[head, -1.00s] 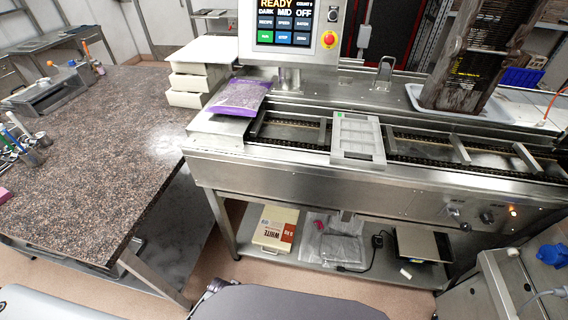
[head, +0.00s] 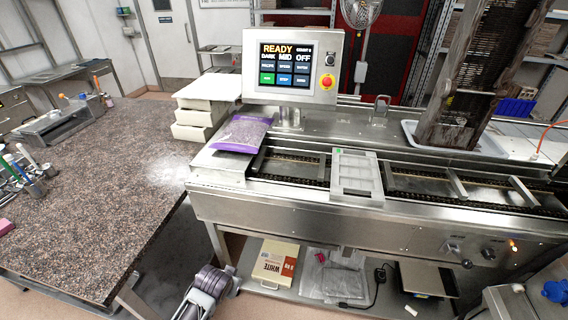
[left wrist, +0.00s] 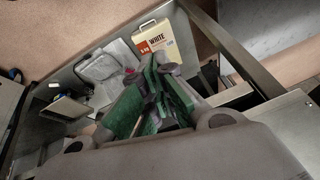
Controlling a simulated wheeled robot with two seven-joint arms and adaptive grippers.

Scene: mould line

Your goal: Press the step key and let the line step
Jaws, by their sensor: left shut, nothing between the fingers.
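The control panel (head: 291,67) stands at the back of the line, facing me. Its screen reads READY, with DARK, MID and OFF below. The step key (head: 285,79) looks like the blue middle key of the bottom row, beside a green key (head: 267,78). A grey mould (head: 357,176) lies on the chain track of the line (head: 420,183). My left gripper (head: 211,283) is low in front of the line, well below and left of the panel. In the left wrist view its green-padded fingers (left wrist: 155,88) are shut and empty. My right gripper is not in view.
A red stop button (head: 327,83) sits right of the screen. A purple bag (head: 240,133) lies at the line's left end, near stacked white trays (head: 195,122). The granite table (head: 90,190) is at left.

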